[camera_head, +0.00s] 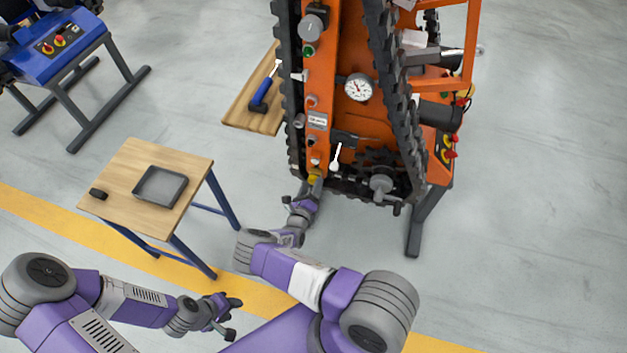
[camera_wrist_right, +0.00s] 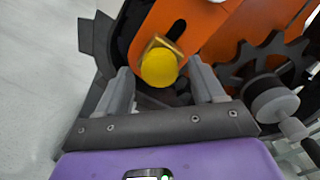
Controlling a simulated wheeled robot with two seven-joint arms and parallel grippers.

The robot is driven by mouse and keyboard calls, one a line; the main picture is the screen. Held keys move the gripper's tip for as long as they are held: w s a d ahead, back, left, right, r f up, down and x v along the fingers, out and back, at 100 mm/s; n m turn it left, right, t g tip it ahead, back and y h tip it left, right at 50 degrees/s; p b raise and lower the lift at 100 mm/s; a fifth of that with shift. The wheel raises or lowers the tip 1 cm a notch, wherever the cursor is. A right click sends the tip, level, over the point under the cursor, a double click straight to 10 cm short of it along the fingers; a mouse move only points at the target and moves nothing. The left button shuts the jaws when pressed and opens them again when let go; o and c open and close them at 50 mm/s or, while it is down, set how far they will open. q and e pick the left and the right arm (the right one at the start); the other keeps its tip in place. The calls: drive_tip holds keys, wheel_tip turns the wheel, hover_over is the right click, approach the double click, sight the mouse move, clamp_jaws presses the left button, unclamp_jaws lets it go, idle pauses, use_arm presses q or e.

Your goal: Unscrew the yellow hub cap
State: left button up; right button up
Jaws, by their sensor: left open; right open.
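The yellow hub cap (camera_wrist_right: 159,68) sits at the lower end of the orange side plate of the tracked carrier (camera_head: 352,110). In the head view the cap (camera_head: 314,177) shows small, just beyond my right gripper (camera_head: 309,188). In the right wrist view my right gripper (camera_wrist_right: 163,92) is open, with one finger on each side of the cap. I cannot tell whether the fingers touch it. A brass-coloured part shows behind the cap. My left gripper (camera_head: 231,314) is open and empty, low over the floor at the bottom left, far from the carrier.
A small wooden table (camera_head: 128,183) with a grey tray (camera_head: 160,187) and a black item (camera_head: 98,193) stands left. A wooden surface (camera_head: 237,108) with a blue-handled tool (camera_head: 262,92) lies beside the carrier. A toothed sprocket (camera_wrist_right: 268,75) is right of the cap. Floor on the right is clear.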

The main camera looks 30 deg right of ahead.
drive_tip(key=c, duration=0.8)
drive_tip(key=n+b, duration=0.3)
drive_tip(key=n, duration=0.1)
drive_tip(key=shift+f+n, duration=0.15)
drive_tip(key=shift+n, duration=0.25)
drive_tip(key=shift+c, duration=0.2)
drive_tip(key=n+b, duration=0.2)
drive_tip(key=n, duration=0.1)
drive_tip(key=shift+n, duration=1)
